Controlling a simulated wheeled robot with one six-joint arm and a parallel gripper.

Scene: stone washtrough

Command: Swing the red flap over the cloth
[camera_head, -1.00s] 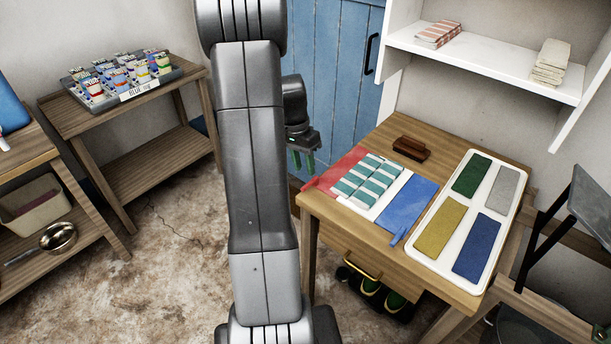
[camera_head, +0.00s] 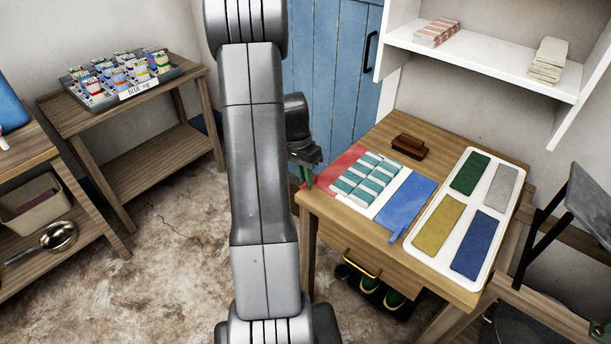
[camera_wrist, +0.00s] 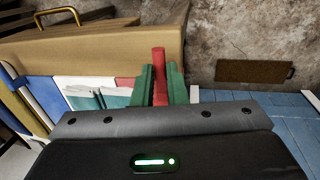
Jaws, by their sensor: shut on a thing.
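The red flap (camera_head: 346,161) lies flat at the left end of the table, beside the white cloth (camera_head: 386,199) with green-and-white checked blocks on it. The blue flap (camera_head: 405,202) lies flat on the cloth's other side. My gripper (camera_head: 306,178) is at the table's left edge, at the red flap's tab. In the wrist view the green fingers of my gripper (camera_wrist: 160,85) are shut on the red tab (camera_wrist: 159,62), which sticks out beyond them. Part of the red flap is hidden behind the fingers.
A white tray (camera_head: 424,261) with several coloured slabs stands at the table's right. A brown wooden block (camera_head: 409,146) lies at the back. The white shelf (camera_head: 490,70) hangs above. Open floor (camera_head: 170,240) lies to the left.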

